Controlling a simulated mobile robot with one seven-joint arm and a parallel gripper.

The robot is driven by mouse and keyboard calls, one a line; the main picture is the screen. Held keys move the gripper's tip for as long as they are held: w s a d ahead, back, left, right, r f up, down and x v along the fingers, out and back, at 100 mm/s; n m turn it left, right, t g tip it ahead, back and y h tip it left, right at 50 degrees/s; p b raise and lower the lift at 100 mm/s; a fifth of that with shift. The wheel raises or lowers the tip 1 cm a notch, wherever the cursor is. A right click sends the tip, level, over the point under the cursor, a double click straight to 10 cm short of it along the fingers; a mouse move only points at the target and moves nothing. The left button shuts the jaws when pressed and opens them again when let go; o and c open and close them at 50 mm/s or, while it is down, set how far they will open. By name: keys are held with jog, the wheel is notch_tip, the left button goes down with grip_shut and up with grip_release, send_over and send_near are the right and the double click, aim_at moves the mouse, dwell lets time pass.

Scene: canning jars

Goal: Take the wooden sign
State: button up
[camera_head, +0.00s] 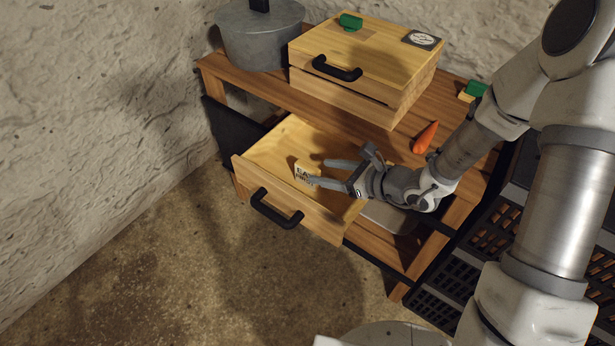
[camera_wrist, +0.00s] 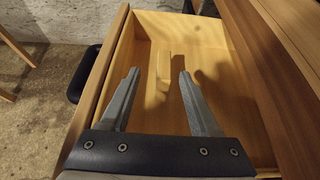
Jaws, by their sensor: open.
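The wooden sign (camera_head: 304,173) is a small pale block with dark lettering, standing in the open drawer (camera_head: 256,172). In the wrist view the sign (camera_wrist: 163,64) shows as a thin, light upright edge. My gripper (camera_head: 317,173) reaches into the drawer from the right with its fingers apart. In the wrist view the gripper (camera_wrist: 159,73) has one finger on each side of the sign's line, with the sign just ahead of or between the tips. I cannot tell whether a finger touches it.
A wooden box (camera_head: 365,52) with a black handle and a grey pot (camera_head: 262,36) stand on the shelf above. A carrot (camera_head: 426,137) lies on the shelf near my arm. The drawer's walls (camera_wrist: 105,80) surround the gripper closely. Black crates (camera_head: 480,240) stand at right.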

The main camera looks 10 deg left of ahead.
aim_at(310, 167)
jog(key=x, duration=0.2)
jog(key=b+x, duration=0.1)
jog(key=x, duration=0.1)
jog(key=shift+w+f, duration=0.3)
jog(key=shift+w, duration=0.05)
jog(key=shift+w+a+f+b, duration=0.15)
jog(key=shift+a+b, duration=0.15)
jog(key=shift+a, duration=0.1)
grip_shut()
